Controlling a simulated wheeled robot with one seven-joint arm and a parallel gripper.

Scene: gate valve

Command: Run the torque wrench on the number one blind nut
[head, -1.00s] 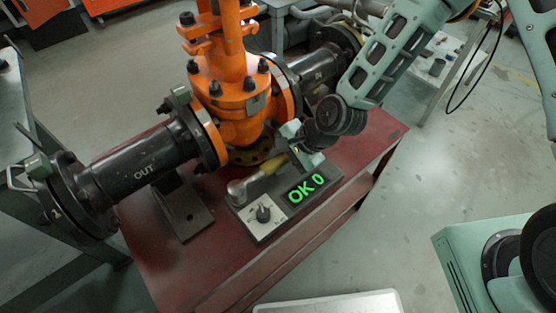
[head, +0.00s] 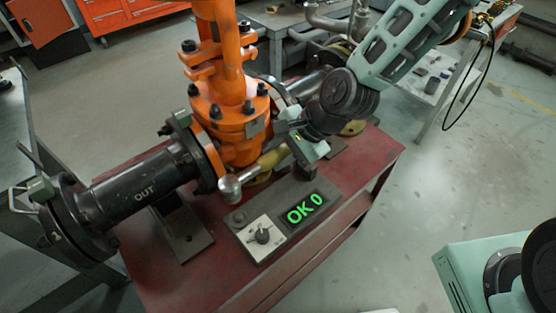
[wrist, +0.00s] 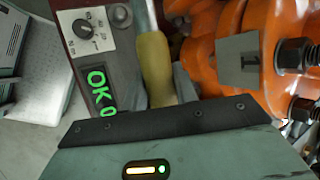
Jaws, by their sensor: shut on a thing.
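The torque wrench has a yellow handle (head: 270,159) and a silver head (head: 229,188). My gripper (head: 298,143) is shut on the handle and holds the wrench tilted, head toward lower left, above the tester box. The wrist view shows the yellow handle (wrist: 154,68) running up from the jaws; the fingertips are mostly hidden. The orange gate valve (head: 234,120) stands behind the wrench, with dark nuts around its flanges. A black end flange (head: 75,215) closes the OUT pipe at left.
The tester (head: 263,237) has a dial and a green display (head: 305,208) reading OK 0. It sits on the red bench (head: 345,225). A grey tag plate (wrist: 238,60) on the valve is close to my gripper.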

